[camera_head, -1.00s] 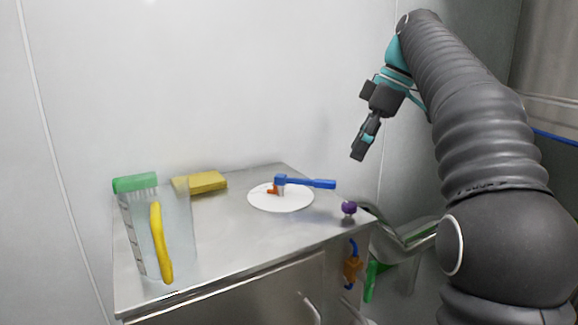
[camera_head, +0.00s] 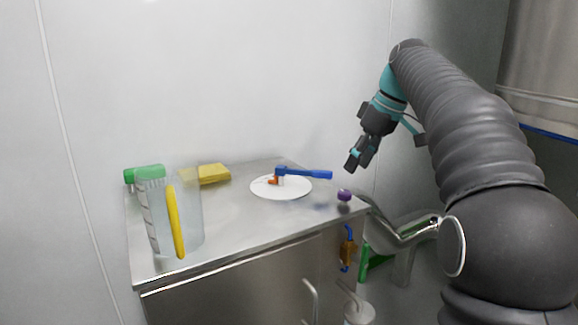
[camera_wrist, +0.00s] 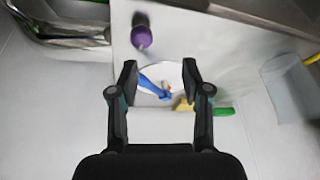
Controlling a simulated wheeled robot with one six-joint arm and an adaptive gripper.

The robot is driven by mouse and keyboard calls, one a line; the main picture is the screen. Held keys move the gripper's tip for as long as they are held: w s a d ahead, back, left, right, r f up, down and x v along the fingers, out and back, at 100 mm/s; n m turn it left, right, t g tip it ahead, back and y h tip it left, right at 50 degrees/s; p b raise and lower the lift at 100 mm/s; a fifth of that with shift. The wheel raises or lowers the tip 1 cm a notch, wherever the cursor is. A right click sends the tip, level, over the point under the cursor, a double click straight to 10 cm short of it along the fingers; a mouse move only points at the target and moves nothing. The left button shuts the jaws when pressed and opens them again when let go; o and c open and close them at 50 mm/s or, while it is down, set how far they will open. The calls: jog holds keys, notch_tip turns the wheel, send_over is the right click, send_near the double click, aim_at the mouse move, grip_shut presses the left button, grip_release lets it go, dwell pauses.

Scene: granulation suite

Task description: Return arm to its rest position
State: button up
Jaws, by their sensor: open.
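My gripper (camera_head: 361,160) hangs in the air to the right of and above the steel cabinet top (camera_head: 235,225), with my arm bent over from the right. It also shows in the wrist view (camera_wrist: 160,82), its two fingers spread apart with nothing held between them. Beyond the fingers, the wrist view shows the white plate (camera_wrist: 175,73) with a blue-handled tool (camera_wrist: 150,85) and a purple-topped object (camera_wrist: 141,32). My gripper touches none of these.
Coloured items (camera_head: 347,250) hang at the cabinet's right side. A wall stands behind.

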jog(key=s+d+f+m+t+h, duration=0.1)
jog(key=s+d+f+m+h, duration=0.15)
jog(key=s+f+m, duration=0.8)
jog(key=s+f, duration=0.3)
jog(key=s, duration=0.4)
jog(key=s+a+f+n+t+h, duration=0.1)
jog(key=s+f, duration=0.3)
jog(key=s, duration=0.3)
jog(key=s+a+f+t, duration=0.1)
jog(key=s+f, duration=0.3)
jog(key=s, duration=0.3)
